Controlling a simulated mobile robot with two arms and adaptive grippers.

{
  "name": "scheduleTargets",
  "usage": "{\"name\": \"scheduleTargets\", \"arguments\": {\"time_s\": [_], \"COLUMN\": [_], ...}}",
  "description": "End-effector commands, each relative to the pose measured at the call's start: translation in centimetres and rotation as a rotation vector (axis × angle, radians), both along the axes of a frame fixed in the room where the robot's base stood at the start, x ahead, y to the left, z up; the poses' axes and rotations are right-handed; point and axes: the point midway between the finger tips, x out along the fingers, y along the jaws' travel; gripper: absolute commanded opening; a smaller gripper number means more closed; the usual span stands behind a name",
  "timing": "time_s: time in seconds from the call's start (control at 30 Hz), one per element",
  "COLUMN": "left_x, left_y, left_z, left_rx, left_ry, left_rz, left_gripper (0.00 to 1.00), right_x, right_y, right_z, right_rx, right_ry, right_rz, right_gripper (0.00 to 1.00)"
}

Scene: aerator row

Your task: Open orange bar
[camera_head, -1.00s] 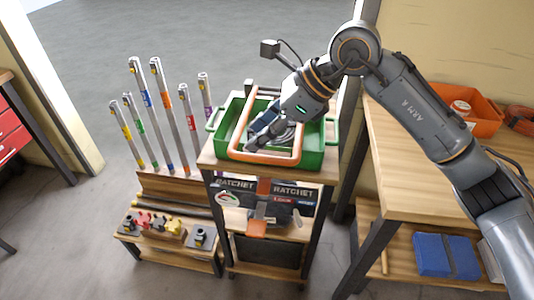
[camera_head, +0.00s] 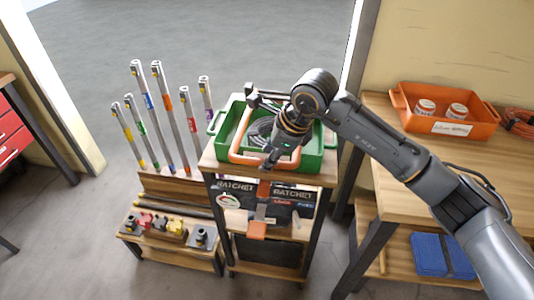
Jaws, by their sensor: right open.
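A tall metal bar with an orange band (camera_head: 168,103) stands upright, slightly tilted, in the rack at the left, among bars banded in other colours. An orange strip (camera_head: 264,189) hangs at the cart's front, with a wider orange end (camera_head: 257,230) lower down. I cannot tell which orange piece is the bar meant. My right gripper (camera_head: 268,163) is open and points down at the tray's front edge, just above the strip; contact is unclear. My left gripper is not in view.
A workbench (camera_head: 395,155) at the right holds an orange bin (camera_head: 411,117) with two jars. A low shelf (camera_head: 150,237) with small fittings stands beside the cart. The floor behind is clear.

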Motion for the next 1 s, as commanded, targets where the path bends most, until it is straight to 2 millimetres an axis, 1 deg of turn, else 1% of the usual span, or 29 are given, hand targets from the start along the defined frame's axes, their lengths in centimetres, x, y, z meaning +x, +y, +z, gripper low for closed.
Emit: {"name": "scheduleTargets", "arguments": {"time_s": [0.13, 0.43, 0.47, 0.5, 0.57, 0.6, 0.67, 0.9, 1.0], "left_x": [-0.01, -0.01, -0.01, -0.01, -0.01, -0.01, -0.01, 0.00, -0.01], "left_y": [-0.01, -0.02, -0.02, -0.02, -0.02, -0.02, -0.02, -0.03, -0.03], "left_z": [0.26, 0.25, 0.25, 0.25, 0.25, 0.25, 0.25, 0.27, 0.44], "left_rx": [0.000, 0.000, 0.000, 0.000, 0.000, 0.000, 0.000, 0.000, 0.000], "left_ry": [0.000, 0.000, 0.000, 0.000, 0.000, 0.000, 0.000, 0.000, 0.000], "left_rz": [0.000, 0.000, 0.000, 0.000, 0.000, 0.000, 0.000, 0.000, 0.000], "left_gripper": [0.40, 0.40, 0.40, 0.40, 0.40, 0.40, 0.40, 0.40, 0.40], "right_x": [0.22, 0.30, 0.30, 0.29, 0.29, 0.29, 0.29, 0.30, 0.31], "right_y": [0.40, 0.49, 0.49, 0.49, 0.50, 0.48, 0.49, 0.48, 0.48], "right_z": [-1.01, -1.28, -1.28, -1.27, -1.27, -1.26, -1.26, -1.20, -0.87], "right_rx": [0.000, 0.000, 0.000, 0.001, 0.001, 0.001, 0.001, 0.001, 0.002], "right_ry": [0.001, 0.000, 0.000, 0.000, 0.000, 0.000, 0.000, 0.001, 0.007], "right_rz": [0.001, 0.001, 0.001, 0.001, 0.001, 0.001, 0.001, 0.001, 0.001], "right_gripper": [0.42, 0.42, 0.40, 0.32, 0.20, 0.12, 0.00, 0.00, 0.00]}}
